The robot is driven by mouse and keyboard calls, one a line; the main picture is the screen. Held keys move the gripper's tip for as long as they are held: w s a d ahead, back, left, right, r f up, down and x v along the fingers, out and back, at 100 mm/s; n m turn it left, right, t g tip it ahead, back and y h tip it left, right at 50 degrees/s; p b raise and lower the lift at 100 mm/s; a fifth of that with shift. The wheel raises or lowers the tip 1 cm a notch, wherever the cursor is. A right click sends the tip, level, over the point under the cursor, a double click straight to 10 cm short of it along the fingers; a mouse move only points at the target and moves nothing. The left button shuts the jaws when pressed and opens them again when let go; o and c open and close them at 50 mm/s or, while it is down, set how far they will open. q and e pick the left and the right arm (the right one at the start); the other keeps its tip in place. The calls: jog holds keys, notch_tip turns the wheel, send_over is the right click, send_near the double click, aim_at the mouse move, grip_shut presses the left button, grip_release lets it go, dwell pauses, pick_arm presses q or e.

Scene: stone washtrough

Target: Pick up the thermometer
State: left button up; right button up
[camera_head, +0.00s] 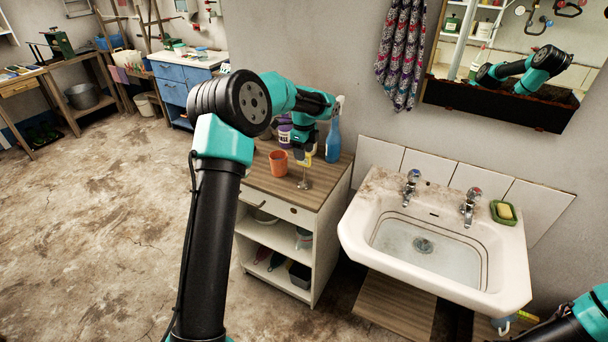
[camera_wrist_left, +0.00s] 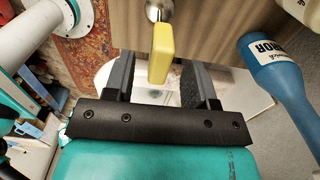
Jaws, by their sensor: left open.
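The thermometer appears to be the yellow, flat-bodied piece (camera_head: 305,160) on a thin stem with a round metal foot, upright on the wooden top of the cabinet (camera_head: 262,184). In the left wrist view, its yellow body (camera_wrist_left: 162,52) shows between the two dark fingers of my left gripper (camera_head: 302,154), with the metal foot beyond it. The left gripper is open, pointing down at the thermometer's upper part. Whether a finger touches it I cannot tell. Only a piece of my right arm shows at the lower right; its gripper is out of view.
The sink (camera_head: 366,205) is to the right.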

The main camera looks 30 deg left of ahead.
aim_at(304, 164)
pick_arm(q)
notch_tip(304, 164, down, 4)
jog(key=shift+r, duration=0.25)
grip_shut()
dwell(0.6)
